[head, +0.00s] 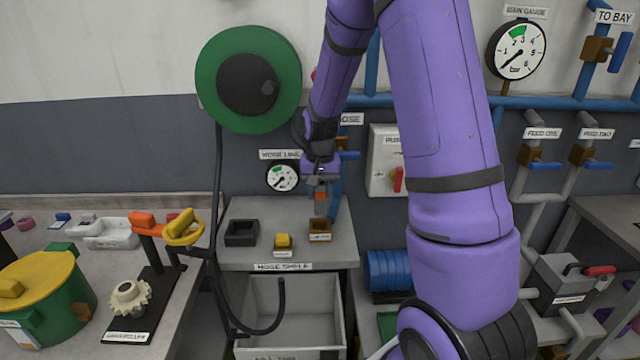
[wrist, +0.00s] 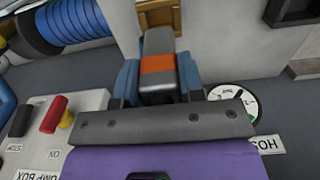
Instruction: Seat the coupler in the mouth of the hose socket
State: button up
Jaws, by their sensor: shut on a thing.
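The coupler, a grey block with an orange band, is in my gripper (head: 320,180). In the wrist view the coupler (wrist: 158,62) sits between the two blue fingers, which are shut on it. In the head view the coupler (head: 321,203) hangs upright, just above a small brown open-topped box (head: 320,231) on the hose shelf. This box appears to be the hose socket; its label is too small to read. The coupler's lower end is close to its mouth, and I cannot tell whether it has entered. The brown box shows partly in the wrist view (wrist: 158,14).
A dark open tray (head: 241,232) and a yellow block (head: 283,242) stand left of the brown box on the shelf (head: 345,254). A gauge (head: 283,178) and a pump box (head: 385,165) are on the wall behind. A black hose (head: 218,170) hangs at the left.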

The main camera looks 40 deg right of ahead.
aim_at(320, 214)
jog(key=shift+f, duration=1.55)
jog(key=shift+f, duration=2.3)
dwell(0.4)
jog(key=o, duration=1.2)
notch_tip(320, 214, up, 11)
jog(key=shift+f, duration=0.1)
